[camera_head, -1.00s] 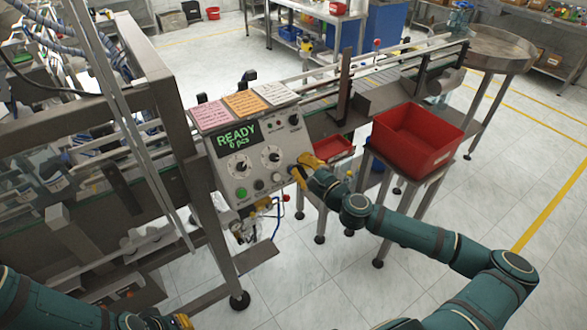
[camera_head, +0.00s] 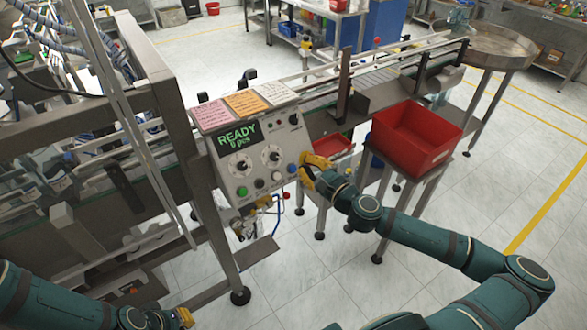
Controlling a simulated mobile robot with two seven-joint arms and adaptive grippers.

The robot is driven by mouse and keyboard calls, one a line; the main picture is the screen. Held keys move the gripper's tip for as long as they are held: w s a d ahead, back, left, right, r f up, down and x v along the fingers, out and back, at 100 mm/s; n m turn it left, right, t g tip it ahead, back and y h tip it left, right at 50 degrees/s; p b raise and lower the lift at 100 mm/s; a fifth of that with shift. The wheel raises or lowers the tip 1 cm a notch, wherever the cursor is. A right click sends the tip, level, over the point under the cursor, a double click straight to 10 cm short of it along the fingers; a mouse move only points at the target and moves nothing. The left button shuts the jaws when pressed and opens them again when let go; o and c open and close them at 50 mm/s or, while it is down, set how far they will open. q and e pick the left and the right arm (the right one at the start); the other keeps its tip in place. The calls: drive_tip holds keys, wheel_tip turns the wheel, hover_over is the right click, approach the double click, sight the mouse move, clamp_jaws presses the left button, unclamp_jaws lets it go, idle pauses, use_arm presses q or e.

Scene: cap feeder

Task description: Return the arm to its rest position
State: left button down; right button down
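My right arm comes in from the lower right, and its yellow gripper (camera_head: 310,168) is just right of the control panel (camera_head: 255,160), near its lower right corner. Its fingers are too small and turned away to tell if they are open or shut. The panel's display (camera_head: 237,134) reads READY and 0 pcs. Its knobs, a green button (camera_head: 242,191) and a blue button (camera_head: 292,168) show. My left gripper (camera_head: 184,318) is at the bottom edge, mostly cut off, with a bit of yellow showing.
A red bin (camera_head: 415,140) stands on a stand right of the panel, behind my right arm. A smaller red tray (camera_head: 332,146) sits lower beside the gripper. The conveyor (camera_head: 325,98) runs back to a round metal table (camera_head: 498,47). The floor in front is open.

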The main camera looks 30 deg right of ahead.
idle(0.3)
drive_tip(key=s+a+f+n+g+y+b, duration=0.25)
drive_tip(key=a+f+n+g+y, duration=0.2)
drive_tip(key=a+f, duration=0.6)
drive_tip(key=s+a+f+n+g+y+b, duration=0.1)
drive_tip(key=s+a+f+n+g+y, duration=0.35)
drive_tip(key=a, duration=1.15)
drive_tip(key=s+a+f+n+g+h+b, duration=0.2)
drive_tip(key=s+f+n+g+h+b, duration=0.15)
drive_tip(key=s+f+n+g, duration=0.5)
drive_tip(key=d+f+n+t+h+b, duration=0.1)
drive_tip(key=d+f+n+h+b, duration=0.1)
drive_tip(key=d+f+n+h, duration=0.2)
drive_tip(key=shift+d+f+h, duration=0.55)
drive_tip(key=shift+d+h, duration=0.1)
drive_tip(key=shift+d, duration=0.45)
drive_tip(key=shift+t, duration=0.25)
